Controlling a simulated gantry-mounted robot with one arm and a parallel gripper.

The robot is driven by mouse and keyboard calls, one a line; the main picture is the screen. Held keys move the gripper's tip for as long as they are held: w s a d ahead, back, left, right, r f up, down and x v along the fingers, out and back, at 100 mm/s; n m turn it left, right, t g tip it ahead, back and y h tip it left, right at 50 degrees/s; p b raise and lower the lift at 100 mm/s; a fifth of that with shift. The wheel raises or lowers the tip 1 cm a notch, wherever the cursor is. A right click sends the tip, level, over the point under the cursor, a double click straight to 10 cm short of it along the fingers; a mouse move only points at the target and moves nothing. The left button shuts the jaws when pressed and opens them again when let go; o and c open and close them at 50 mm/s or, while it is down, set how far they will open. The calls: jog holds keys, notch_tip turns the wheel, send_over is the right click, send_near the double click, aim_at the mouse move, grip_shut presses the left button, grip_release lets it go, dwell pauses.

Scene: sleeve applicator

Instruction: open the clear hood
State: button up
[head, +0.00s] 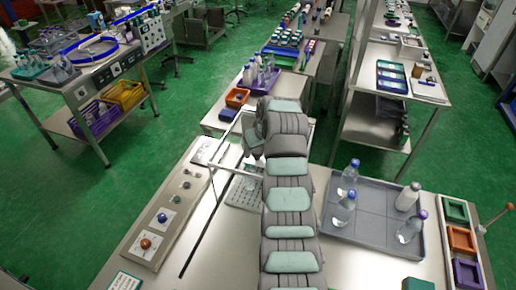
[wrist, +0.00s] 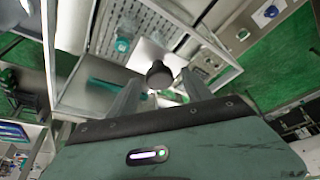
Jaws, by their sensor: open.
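The clear hood (head: 213,187) shows in the head view as a thin pale frame over the machine, left of my arm. Its panels are hard to see and my arm covers its right part. In the wrist view a dark round knob (wrist: 159,75) sits between the fingers of my gripper (wrist: 160,88). The fingers are apart, one on each side of it; I cannot tell whether either touches it. In the head view my arm hides the fingers. A perforated plate (head: 240,192) lies under the hood; it looks down.
Left of the hood is a control panel with an orange-red knob (head: 146,244) and a blue button (head: 162,217). Right of my arm a grey tray (head: 375,228) holds several bottles. Coloured bins (head: 461,240) stand at the right edge. An orange bin (head: 237,97) is beyond.

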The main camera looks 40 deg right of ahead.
jog(key=shift+c, duration=0.4)
grip_shut()
dwell(0.6)
